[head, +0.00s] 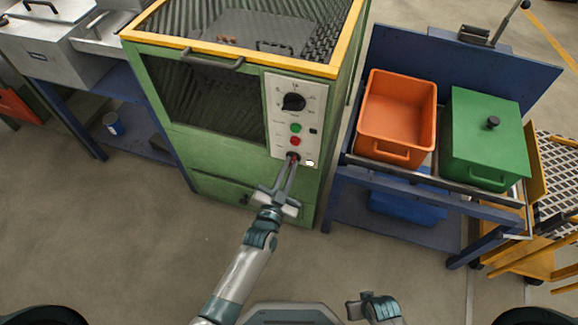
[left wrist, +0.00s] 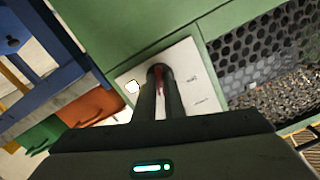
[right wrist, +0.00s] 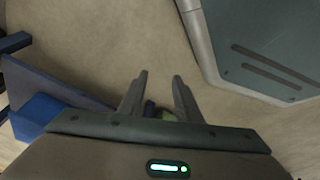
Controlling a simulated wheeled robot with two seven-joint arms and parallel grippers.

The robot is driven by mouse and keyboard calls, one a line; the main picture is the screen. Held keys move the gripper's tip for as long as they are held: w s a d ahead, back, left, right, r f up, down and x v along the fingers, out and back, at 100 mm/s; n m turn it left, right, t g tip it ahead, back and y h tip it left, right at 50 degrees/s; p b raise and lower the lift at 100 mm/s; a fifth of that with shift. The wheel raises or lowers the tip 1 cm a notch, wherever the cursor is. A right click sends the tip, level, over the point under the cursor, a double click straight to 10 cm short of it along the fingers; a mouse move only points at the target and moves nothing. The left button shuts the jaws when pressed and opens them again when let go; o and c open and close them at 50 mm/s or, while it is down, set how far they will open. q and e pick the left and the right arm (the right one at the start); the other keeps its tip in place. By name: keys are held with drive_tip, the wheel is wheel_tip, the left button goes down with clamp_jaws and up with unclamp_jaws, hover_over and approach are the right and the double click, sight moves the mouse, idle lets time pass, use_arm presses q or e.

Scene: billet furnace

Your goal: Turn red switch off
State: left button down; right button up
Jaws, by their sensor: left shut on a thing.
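The red switch (left wrist: 160,77) is on the lower part of the white control panel (head: 308,115) on the front of the green furnace (head: 225,115). My left gripper (head: 292,160) reaches up to the panel and is shut on the switch, its fingers covering most of it. In the left wrist view a sliver of red shows between the two fingertips. How the switch is turned cannot be told. My right gripper (right wrist: 160,78) is open and empty, low over the floor. In the head view it shows only in part at the bottom.
Above the switch are a black dial (head: 293,102), a green button (head: 296,128) and a red button (head: 295,141). An orange bin (head: 372,100) and a green lidded box (head: 485,165) stand on a blue bench at right. Open floor lies in front.

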use_arm(q)
drive_tip(key=shift+n, duration=0.9)
drive_tip(key=n, duration=0.2)
drive_tip(key=shift+n, duration=0.4)
drive_tip(key=n, duration=0.4)
drive_tip(key=shift+n, duration=0.3)
drive_tip(key=n, duration=0.2)
drive_tip(key=shift+n, duration=1)
use_arm(e)
drive_tip(key=shift+a+r, duration=0.1)
drive_tip(key=shift+r, duration=0.15)
drive_tip(key=shift+s, duration=0.2)
